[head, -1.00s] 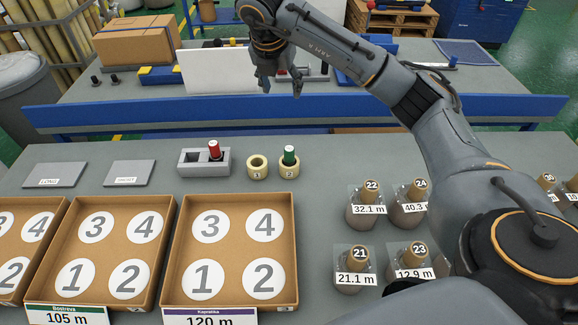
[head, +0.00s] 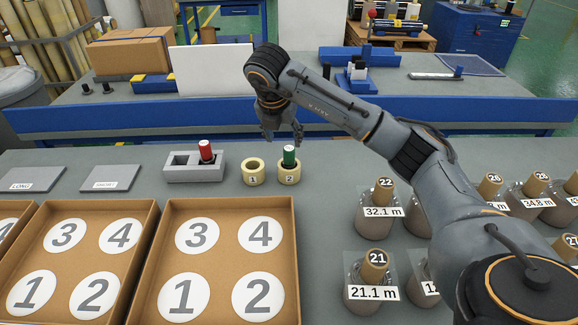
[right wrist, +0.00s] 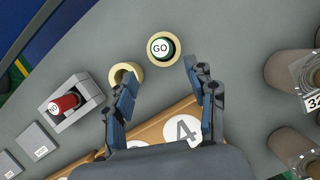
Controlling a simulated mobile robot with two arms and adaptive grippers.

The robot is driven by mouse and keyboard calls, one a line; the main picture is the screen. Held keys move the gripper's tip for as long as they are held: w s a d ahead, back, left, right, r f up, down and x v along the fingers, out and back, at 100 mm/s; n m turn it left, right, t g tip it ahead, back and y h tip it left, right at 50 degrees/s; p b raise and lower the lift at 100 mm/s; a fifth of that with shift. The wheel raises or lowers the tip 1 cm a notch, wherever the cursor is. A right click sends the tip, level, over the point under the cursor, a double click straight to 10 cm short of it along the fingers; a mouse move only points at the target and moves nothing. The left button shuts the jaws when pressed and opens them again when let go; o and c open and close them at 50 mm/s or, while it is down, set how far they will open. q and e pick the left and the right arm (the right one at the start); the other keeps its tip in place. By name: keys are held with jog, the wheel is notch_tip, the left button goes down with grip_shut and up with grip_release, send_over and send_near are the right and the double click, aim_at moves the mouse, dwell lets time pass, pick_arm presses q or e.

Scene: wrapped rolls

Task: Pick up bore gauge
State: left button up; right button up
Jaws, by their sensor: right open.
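A green-handled gauge (head: 289,154) stands upright in the cream ring marked 2 (head: 289,176). Its round end reads GO in the right wrist view (right wrist: 161,47). A red-handled gauge (head: 206,150) stands in a grey two-socket block (head: 180,173); its other socket is empty. The red gauge also shows in the right wrist view (right wrist: 63,104), its end lettering partly legible. My right gripper (head: 283,138) is open and empty, above and close to the green gauge. In the right wrist view, its fingertips (right wrist: 162,82) are apart, with the green gauge just beyond them. My left gripper is out of view.
An empty cream ring marked 1 (head: 253,172) stands left of the green gauge. Cardboard trays with numbered circles (head: 216,207) lie in front. Wrapped rolls with corks (head: 375,222) stand at right. Grey plates marked LONG (head: 32,180) and SHORT (head: 110,178) lie at left.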

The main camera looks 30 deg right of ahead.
aim_at(288, 150)
jog(key=x, duration=0.4)
jog(key=p+x, duration=0.1)
jog(key=x, duration=0.4)
jog(key=shift+d, duration=0.3)
jog(key=shift+s, duration=0.1)
jog(key=shift+c, duration=0.4)
grip_shut()
